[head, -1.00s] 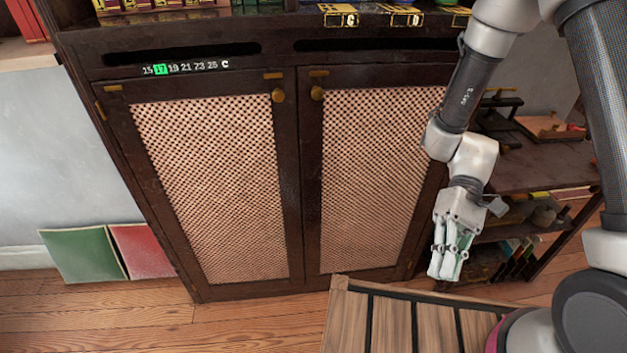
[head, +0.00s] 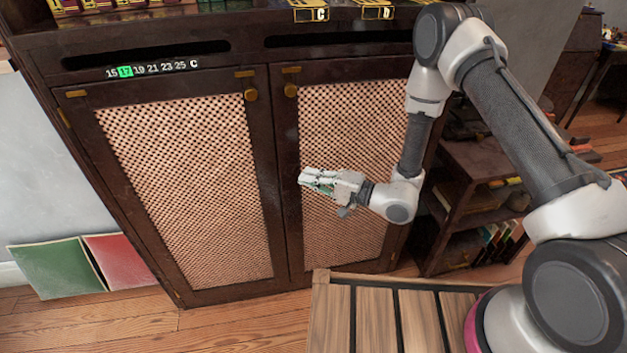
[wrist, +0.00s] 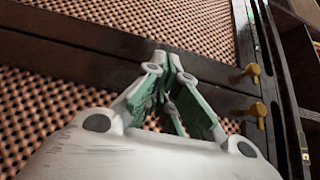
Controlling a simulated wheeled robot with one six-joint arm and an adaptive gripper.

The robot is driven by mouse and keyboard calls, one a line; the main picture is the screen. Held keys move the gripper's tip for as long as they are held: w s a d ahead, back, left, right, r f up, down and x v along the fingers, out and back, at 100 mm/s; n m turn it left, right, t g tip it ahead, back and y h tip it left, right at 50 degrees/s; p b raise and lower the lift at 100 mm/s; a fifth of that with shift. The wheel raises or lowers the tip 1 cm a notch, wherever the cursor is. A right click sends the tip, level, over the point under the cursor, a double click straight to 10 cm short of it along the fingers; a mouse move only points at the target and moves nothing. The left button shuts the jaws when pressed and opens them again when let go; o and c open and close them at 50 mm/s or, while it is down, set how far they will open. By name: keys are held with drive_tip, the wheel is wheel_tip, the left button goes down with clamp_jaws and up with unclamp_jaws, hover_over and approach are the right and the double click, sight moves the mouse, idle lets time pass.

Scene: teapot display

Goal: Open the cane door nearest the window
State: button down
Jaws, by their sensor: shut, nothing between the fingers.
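Two closed cane doors stand side by side on a dark wooden cabinet: the left door (head: 190,190) and the right door (head: 350,150). The left door's brass knob (head: 250,95) and the right door's knob (head: 290,90) sit at their upper inner corners. In the wrist view the left knob (wrist: 250,75) and right knob (wrist: 258,110) show at the right. My gripper (head: 303,178) is shut and empty, pointing left in front of the right door's inner edge, well below the knobs. Its fingertips (wrist: 172,58) show over the door frames. No window is visible, so which door is nearest it cannot be told.
A slatted wooden surface (head: 330,320) stands low before the right door. A shelf unit (head: 475,200) is right of the cabinet. Green (head: 58,268) and red (head: 118,260) panels lean on the left wall. Wooden floor (head: 130,325) is clear at front left.

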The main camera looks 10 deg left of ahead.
drive_tip(key=s+a, duration=0.2)
drive_tip(key=a, duration=0.4)
drive_tip(key=shift+s, duration=0.15)
idle(0.7)
idle(1.2)
